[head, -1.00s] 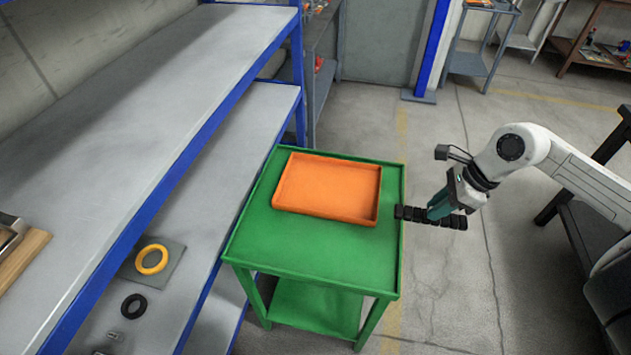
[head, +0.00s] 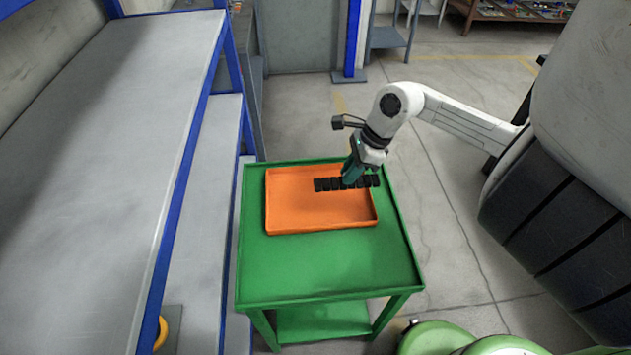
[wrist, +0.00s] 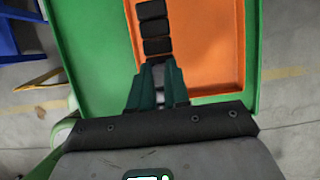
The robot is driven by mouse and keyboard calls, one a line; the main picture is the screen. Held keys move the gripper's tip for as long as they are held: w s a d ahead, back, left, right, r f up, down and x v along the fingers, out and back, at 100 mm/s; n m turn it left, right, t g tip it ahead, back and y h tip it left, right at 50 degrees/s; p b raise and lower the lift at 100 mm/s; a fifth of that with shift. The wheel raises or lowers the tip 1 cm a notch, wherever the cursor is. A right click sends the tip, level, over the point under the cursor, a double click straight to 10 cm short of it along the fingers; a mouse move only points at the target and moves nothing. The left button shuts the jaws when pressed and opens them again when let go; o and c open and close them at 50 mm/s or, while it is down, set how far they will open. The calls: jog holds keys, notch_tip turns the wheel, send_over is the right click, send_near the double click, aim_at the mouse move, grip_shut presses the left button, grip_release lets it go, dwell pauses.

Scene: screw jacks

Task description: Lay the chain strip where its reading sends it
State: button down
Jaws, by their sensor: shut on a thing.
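The chain strip (head: 328,184) is a row of several black links. My gripper (head: 350,176) is shut on it near its middle and holds it level over the back right part of the orange tray (head: 300,222). In the wrist view the strip (wrist: 154,28) runs away from the teal fingers (wrist: 158,80), with the tray (wrist: 215,45) beneath. The part of the strip between and behind the fingers is hidden. I cannot tell whether the strip touches the tray. The tray is otherwise empty.
The tray lies on a green cart (head: 330,272) with bare top in front of it. A grey shelf with blue edges (head: 110,150) stands at the left, with a yellow ring (head: 161,333) partly visible on its lower level.

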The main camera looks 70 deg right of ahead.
jog(key=w+d+f, duration=0.1)
jog(key=w+f, duration=0.1)
jog(key=w+d+f, duration=0.2)
jog(key=w, duration=0.1)
jog(key=w+d+f+p, duration=0.1)
jog(key=w+f, duration=0.1)
jog(key=w, duration=0.1)
jog(key=shift+d+f, duration=0.2)
jog(key=shift+f, duration=0.2)
jog(key=shift+w+d+f, duration=0.35)
jog(key=shift+w+f, duration=0.15)
jog(key=shift+f, duration=1.8)
jog(key=c, duration=1.1)
grip_release()
jog(key=shift+f, duration=0.15)
